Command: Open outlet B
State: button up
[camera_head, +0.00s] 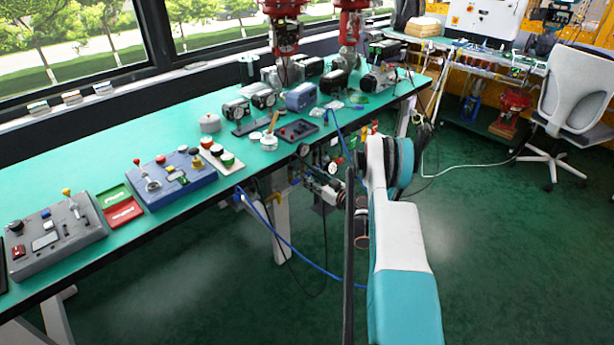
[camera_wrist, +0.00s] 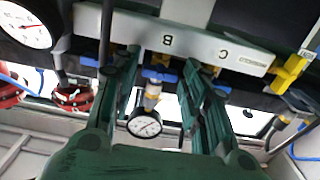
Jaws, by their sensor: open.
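In the wrist view, a pale grey manifold bar (camera_wrist: 190,45) runs across the top, with the upside-down letters B and C on it. Under the letter B, a small blue handle (camera_wrist: 160,75) sits above a brass-coloured fitting and a round white gauge (camera_wrist: 144,124). My gripper (camera_wrist: 162,64) has its two dark green fingers apart, one on each side of this handle, with nothing visibly held. I cannot tell whether a finger touches the handle. In the head view my arm hides the gripper; part of the piping (camera_head: 322,187) shows below the bench edge.
A yellow handle (camera_wrist: 292,68) stands to the right of C. A larger gauge (camera_wrist: 27,25) and a red fitting (camera_wrist: 75,95) are at the left. In the head view the green bench (camera_head: 90,165) holds control boxes; a chair (camera_head: 575,100) stands at the right.

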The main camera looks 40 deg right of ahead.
jog(key=c, duration=0.8)
jog(key=shift+c, duration=0.2)
jog(key=shift+m, duration=0.3)
jog(key=shift+s+m, duration=0.1)
jog(key=shift+m, duration=8.5)
